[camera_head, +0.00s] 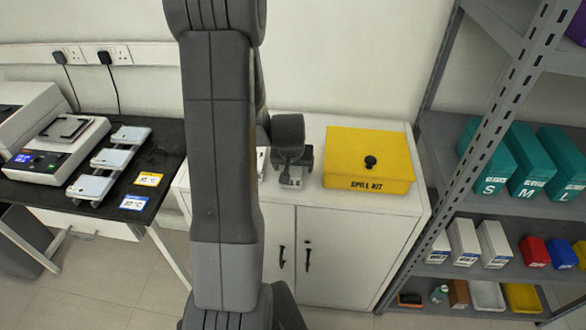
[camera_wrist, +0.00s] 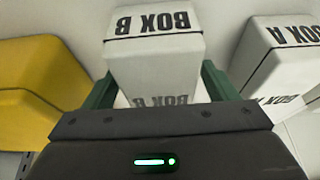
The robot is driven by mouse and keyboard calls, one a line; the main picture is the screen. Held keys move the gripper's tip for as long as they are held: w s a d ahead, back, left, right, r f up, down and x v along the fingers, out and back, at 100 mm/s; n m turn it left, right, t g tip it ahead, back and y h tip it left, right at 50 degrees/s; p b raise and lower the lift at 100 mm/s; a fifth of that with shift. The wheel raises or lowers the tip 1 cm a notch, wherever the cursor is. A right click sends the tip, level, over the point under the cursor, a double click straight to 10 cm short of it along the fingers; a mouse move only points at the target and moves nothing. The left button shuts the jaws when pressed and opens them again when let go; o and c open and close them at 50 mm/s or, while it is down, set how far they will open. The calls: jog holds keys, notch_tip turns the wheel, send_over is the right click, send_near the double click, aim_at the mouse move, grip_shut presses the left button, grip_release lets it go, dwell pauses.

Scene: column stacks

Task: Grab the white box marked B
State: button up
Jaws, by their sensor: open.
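The white box marked B (camera_wrist: 152,68) stands in the middle of the wrist view, its black lettering upside down. My gripper (camera_wrist: 160,88) is open, with one green finger on each side of this box. The lower part of the box is hidden behind the gripper body, and I cannot tell whether the fingers touch it. In the head view my gripper (camera_head: 291,160) is over the white cabinet, and a small white part of box B (camera_head: 292,183) shows under it.
A white box marked A (camera_wrist: 278,58) stands close on the right in the wrist view. The yellow spill kit (camera_head: 368,158) is on the other side, on the white cabinet (camera_head: 350,212). A grey shelf rack (camera_head: 480,205) stands at the right. A black bench (camera_head: 60,190) with instruments is at the left.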

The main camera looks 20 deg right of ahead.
jog(key=c, duration=1.2)
jog(key=shift+c, duration=0.2)
jog(key=shift+r, duration=0.15)
